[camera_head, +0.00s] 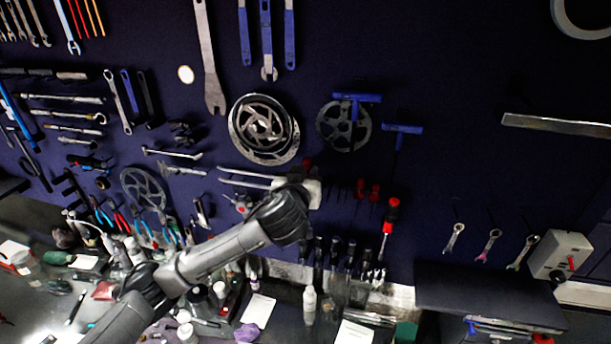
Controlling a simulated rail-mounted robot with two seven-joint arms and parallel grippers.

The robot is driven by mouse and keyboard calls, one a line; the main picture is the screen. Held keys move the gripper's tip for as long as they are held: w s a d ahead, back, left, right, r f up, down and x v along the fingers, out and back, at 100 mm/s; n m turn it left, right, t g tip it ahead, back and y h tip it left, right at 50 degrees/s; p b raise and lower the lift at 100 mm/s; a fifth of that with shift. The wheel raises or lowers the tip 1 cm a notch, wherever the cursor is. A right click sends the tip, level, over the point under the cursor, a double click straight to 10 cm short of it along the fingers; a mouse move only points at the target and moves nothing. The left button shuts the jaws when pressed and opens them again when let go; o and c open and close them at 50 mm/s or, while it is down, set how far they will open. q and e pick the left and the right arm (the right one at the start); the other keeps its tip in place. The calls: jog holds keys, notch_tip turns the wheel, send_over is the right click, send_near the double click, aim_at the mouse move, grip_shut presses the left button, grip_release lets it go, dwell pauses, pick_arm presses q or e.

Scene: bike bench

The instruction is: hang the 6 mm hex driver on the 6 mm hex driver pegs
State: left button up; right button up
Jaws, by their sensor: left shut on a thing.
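My left gripper (311,180) is in front of the dark pegboard, below the large brake disc. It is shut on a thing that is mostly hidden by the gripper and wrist. A dark red bit (307,163) shows at its tip and may be part of the held driver. To its right, small red-handled drivers (375,190) and a larger red-handled driver (391,212) hang on the board. Blue T-handle tools (402,128) hang above them. I cannot read sizes or make out the 6 mm pegs. My right gripper is not in view.
Brake disc (262,129) and chainring (344,126) hang close above the gripper. Several dark-handled tools (335,250) stand in a row below. A bottle (309,300) and clutter cover the bench. The board right of the blue T-handles is mostly bare.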

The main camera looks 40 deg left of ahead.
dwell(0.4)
pick_arm(q)
jog(key=o, duration=1.1)
jog(key=shift+c, duration=0.2)
jog(key=b+v, duration=0.3)
jog(key=v, duration=1.1)
